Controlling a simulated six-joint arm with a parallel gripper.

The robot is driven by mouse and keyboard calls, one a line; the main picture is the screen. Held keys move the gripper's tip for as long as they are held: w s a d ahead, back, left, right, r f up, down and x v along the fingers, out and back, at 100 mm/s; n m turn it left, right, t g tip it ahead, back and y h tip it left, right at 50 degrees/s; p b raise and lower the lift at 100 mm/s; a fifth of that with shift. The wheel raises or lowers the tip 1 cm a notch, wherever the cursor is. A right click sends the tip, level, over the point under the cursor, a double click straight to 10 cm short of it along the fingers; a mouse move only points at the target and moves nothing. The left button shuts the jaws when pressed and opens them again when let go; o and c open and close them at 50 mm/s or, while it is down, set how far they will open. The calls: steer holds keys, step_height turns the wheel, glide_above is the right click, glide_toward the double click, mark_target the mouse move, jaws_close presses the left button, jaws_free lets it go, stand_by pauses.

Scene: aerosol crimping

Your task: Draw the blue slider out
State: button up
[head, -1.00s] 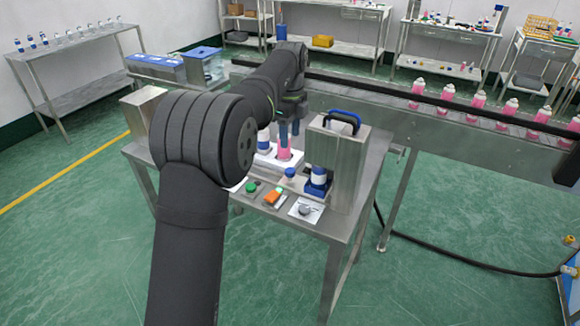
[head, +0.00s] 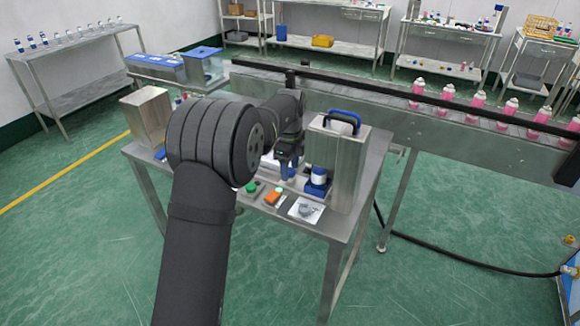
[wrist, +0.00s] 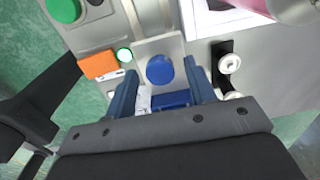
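A round blue knob (wrist: 160,70) sits on a grey metal plate (wrist: 172,46) in the wrist view. A blue block (wrist: 170,99) shows past it, towards my palm, with something white beside it. In the head view the blue block (head: 316,189) sits in the mouth of the metal press (head: 338,160), under a blue-and-white piece. My gripper (wrist: 162,78) is open, one blue finger on each side of the knob, with visible gaps. In the head view my gripper (head: 287,170) points down beside the press. I cannot tell its height over the knob.
A green button (wrist: 64,10), an orange switch (wrist: 98,66) and a lit green lamp (wrist: 125,55) lie beside the plate. A pink bottle (wrist: 285,8) shows at the wrist view's top right.

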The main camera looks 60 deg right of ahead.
jaws_close()
steer(key=w, duration=1.2)
steer(key=shift+w, duration=0.3)
steer(key=shift+o, duration=0.2)
jaws_free()
step_height(320, 180, up, 18)
steer(key=shift+f, duration=0.25)
step_height(320, 180, down, 17)
steer(key=shift+f, duration=0.2)
steer(key=shift+s, duration=0.25)
stand_by(0.4)
